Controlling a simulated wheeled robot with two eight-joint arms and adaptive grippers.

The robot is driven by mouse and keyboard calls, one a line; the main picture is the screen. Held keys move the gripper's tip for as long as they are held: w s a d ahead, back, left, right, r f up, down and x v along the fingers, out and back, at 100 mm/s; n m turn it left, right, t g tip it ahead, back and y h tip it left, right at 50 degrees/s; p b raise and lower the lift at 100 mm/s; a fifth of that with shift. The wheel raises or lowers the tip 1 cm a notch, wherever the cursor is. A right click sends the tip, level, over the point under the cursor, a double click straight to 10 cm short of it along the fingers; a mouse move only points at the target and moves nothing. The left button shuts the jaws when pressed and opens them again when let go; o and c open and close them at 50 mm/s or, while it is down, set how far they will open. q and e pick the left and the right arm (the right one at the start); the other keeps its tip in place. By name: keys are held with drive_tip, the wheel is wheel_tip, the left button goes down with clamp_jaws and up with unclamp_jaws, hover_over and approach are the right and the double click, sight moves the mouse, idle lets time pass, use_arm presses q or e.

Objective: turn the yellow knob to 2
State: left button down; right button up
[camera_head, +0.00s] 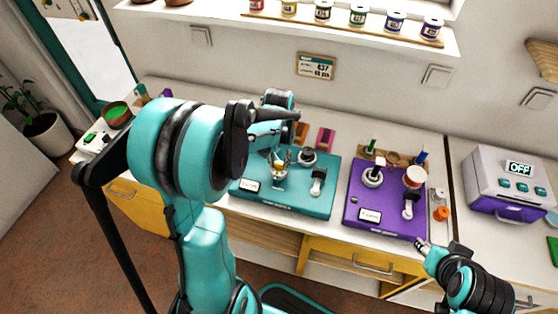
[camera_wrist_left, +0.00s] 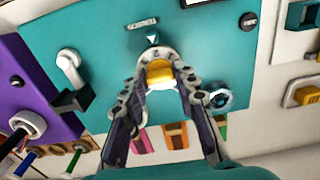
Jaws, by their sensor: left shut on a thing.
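The yellow knob (camera_wrist_left: 160,72) sits on the teal board (camera_wrist_left: 105,45), with a white dial around it. A figure that looks like a 2 shows on the dial's edge, close to a white triangle mark (camera_wrist_left: 152,38) on the board. My left gripper (camera_wrist_left: 161,84) is shut on the knob, one finger on each side. In the head view my left gripper (camera_head: 279,170) is over the left part of the teal board (camera_head: 300,205), and the yellow knob (camera_head: 279,164) is partly hidden by the fingers. My right gripper (camera_head: 421,243) is low at the right, apart from the boards; its fingers are too small to judge.
A grey box reading OFF (camera_head: 497,170) is further right. Jars line the shelf above.

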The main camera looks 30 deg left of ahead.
sight(279, 163)
idle(0.5)
use_arm(q)
drive_tip(key=c, duration=1.2)
unclamp_jaws()
drive_tip(key=shift+o, duration=0.2)
wheel_tip(279, 163, up, 12)
drive_tip(key=s+d+f+m+t, duration=0.1)
drive_tip(key=s+d+m+t, duration=0.1)
drive_tip(key=s+d+t, duration=0.5)
drive_tip(key=s+d, duration=0.3)
drive_tip(key=s, duration=0.1)
drive_tip(key=shift+s+d, duration=0.15)
drive_tip(key=shift+d, duration=0.2)
